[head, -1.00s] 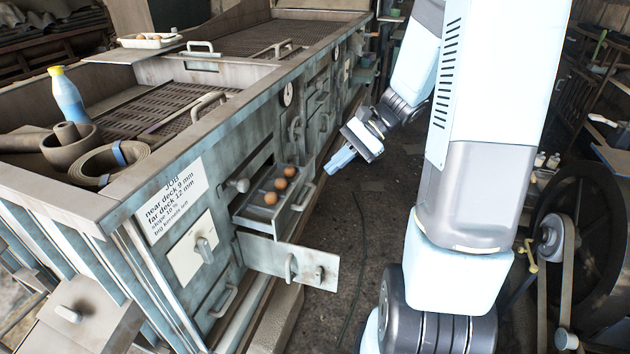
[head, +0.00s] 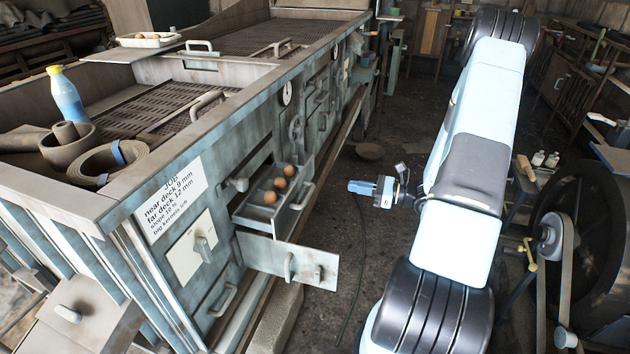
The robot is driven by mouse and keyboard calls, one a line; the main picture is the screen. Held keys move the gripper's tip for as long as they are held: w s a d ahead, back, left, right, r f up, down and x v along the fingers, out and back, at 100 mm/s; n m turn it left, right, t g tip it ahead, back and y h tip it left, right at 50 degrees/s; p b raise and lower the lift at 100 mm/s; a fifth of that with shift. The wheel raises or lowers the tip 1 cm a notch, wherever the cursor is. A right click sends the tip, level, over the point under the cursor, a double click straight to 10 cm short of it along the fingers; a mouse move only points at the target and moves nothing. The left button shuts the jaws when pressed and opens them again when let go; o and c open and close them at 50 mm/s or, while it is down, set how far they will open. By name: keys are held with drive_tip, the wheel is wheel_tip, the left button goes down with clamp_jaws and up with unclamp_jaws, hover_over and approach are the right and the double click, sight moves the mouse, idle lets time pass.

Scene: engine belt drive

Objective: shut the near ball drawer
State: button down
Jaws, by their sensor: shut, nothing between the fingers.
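The near ball drawer (head: 262,218) stands pulled out from the side of the machine, with several orange-brown balls (head: 280,184) in a row inside it. Its pull handle (head: 304,196) is on its front, facing the aisle. My gripper (head: 352,186) is shut and empty. It hangs in the air over the aisle, to the right of the drawer and apart from it, pointing left toward the machine.
Below the drawer, a small door (head: 287,262) with a handle stands open into the aisle. A job sign (head: 170,200) is on the machine's near side. A large wheel with a belt (head: 580,245) is at the right. The aisle floor between is mostly clear.

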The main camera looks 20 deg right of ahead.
sight(307, 178)
drive_tip(key=shift+m+t, duration=0.3)
drive_tip(key=shift+m, duration=0.1)
drive_tip(key=x, duration=0.9)
drive_tip(key=f+x, duration=0.1)
drive_tip(key=x, duration=0.3)
drive_tip(key=shift+w+a, duration=0.1)
drive_tip(key=shift+w, duration=0.25)
drive_tip(key=shift+w, duration=0.1)
